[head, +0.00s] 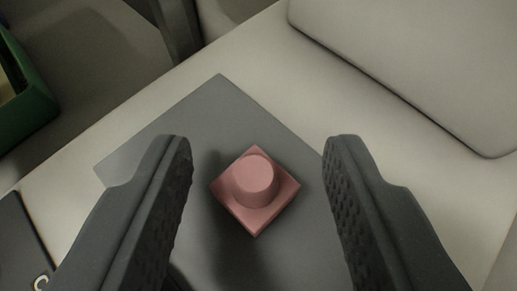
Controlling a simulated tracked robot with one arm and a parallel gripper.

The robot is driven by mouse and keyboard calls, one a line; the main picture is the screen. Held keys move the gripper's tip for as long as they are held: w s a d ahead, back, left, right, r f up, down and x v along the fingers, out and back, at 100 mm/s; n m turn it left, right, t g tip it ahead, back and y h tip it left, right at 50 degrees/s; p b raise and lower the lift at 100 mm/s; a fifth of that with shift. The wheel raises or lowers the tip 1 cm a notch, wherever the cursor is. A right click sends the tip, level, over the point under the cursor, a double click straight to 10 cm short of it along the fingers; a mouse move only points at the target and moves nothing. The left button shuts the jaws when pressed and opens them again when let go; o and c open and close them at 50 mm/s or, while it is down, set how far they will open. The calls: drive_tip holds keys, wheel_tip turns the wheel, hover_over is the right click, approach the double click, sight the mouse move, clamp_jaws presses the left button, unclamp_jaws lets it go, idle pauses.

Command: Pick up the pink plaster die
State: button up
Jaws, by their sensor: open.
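The pink plaster die (255,190) has a square base with a short round stub on top. It sits on a dark grey square mat (222,105) on a pale surface, turned so that a corner of its base points toward the bottom of the picture. My gripper (256,165) is open, with one dark textured finger on each side of the die. Clear gaps show between the die and both fingers, and nothing is held. How high the fingertips are above the mat is hard to tell.
A pale raised slab (430,60) lies at the upper right. A green container (25,105) is at the left edge, beyond the pale surface's edge. A dark flat object (18,245) with a light mark lies at the lower left. A dark upright post (178,28) stands at the top.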

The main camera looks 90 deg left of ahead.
drive_tip(key=c, duration=0.9)
drive_tip(key=shift+o, duration=0.2)
drive_tip(key=shift+r, duration=0.1)
